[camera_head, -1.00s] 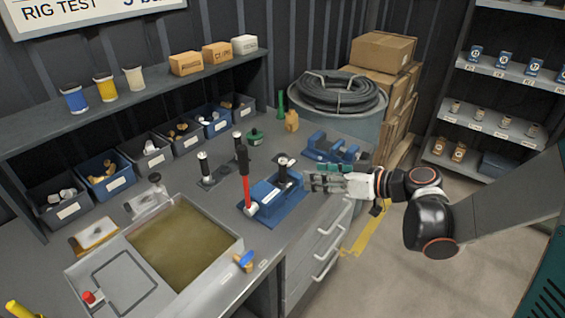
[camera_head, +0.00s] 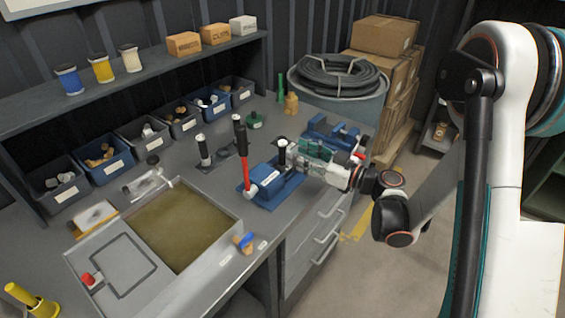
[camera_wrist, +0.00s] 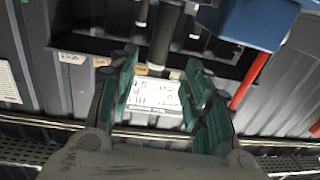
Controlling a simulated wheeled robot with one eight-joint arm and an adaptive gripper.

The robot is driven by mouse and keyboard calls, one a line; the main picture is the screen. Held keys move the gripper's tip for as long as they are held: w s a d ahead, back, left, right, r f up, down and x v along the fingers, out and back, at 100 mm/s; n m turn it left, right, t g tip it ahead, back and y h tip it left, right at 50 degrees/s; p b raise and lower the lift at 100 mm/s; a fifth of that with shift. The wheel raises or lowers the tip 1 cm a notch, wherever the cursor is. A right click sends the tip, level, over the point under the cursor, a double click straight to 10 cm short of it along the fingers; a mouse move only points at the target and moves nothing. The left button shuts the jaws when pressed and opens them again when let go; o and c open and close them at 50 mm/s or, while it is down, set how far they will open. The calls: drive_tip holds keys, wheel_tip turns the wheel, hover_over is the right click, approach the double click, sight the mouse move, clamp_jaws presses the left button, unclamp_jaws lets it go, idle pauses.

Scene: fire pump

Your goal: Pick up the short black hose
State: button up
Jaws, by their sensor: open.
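A short black upright cylinder with a pale top (camera_head: 282,158) stands at the blue pump (camera_head: 273,186); it may be the short black hose, but I cannot tell for sure. In the wrist view, my gripper's green-padded fingers (camera_wrist: 160,95) are apart. A dark cylinder (camera_wrist: 165,38) shows beyond them, near the blue pump body (camera_wrist: 250,18). Nothing is visibly held.
The pump's red lever (camera_head: 243,160) with a black grip rises close left of the cylinder. A blue vise (camera_head: 325,130) lies behind my gripper. A shallow tank (camera_head: 185,228) is at left. A large coiled hose (camera_head: 340,75) rests on a drum behind the bench.

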sight(283, 142)
drive_tip(key=shift+r+b+x, duration=0.2)
drive_tip(key=shift+b+x, duration=0.8)
drive_tip(key=shift+x, duration=2.3)
drive_tip(key=shift+w+d, duration=0.1)
drive_tip(key=shift+w, duration=0.05)
clamp_jaws()
